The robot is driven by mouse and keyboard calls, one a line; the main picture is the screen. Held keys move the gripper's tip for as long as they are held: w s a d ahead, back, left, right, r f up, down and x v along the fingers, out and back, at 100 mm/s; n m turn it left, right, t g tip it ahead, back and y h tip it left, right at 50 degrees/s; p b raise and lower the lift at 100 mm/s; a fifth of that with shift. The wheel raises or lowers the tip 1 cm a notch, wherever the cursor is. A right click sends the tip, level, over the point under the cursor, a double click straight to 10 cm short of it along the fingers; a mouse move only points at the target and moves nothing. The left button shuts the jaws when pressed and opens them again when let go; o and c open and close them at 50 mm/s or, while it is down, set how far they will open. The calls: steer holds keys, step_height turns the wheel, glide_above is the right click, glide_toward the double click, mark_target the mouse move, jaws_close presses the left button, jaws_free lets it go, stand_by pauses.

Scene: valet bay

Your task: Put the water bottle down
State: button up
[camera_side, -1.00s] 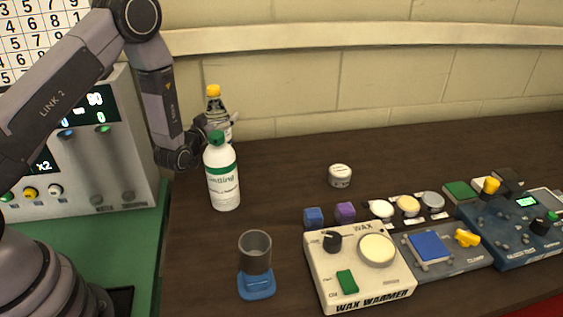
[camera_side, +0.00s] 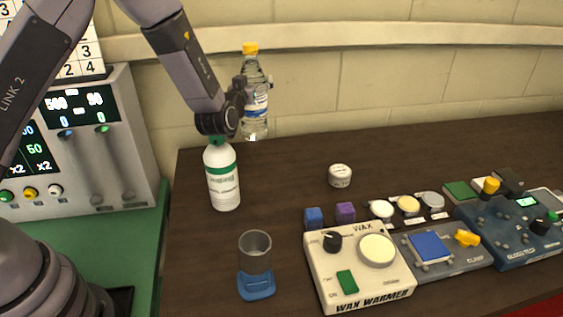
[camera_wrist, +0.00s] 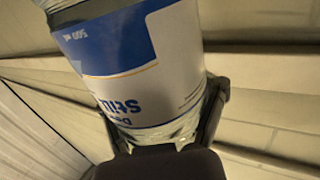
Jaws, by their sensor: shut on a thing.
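The water bottle (camera_side: 254,115) is clear with a yellow cap and a blue and white label. It is upright at the back of the dark table, near the wall, and appears held above the surface. My gripper (camera_side: 250,92) is shut on it around the middle. In the wrist view the bottle's label (camera_wrist: 150,60) fills the upper middle, between the fingers of my gripper (camera_wrist: 170,120). My wrist hides part of the bottle's left side in the side view.
A white bottle with a green cap (camera_side: 222,180) stands in front of my wrist. A small white jar (camera_side: 340,176) is to the right. A grey cup (camera_side: 255,252) on a blue stand and the wax warmer (camera_side: 358,268) are nearer.

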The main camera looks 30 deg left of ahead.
steer(key=shift+n+y, duration=0.3)
steer(key=shift+y, duration=0.3)
steer(key=d, duration=0.8)
steer(key=shift+s+f, duration=0.3)
steer(key=shift+s, duration=0.1)
steer(key=shift+d+f, duration=0.2)
steer(key=shift+f, duration=4.75)
steer(key=o, duration=1.4)
steer(key=shift+f, duration=0.1)
steer(key=shift+c, duration=0.2)
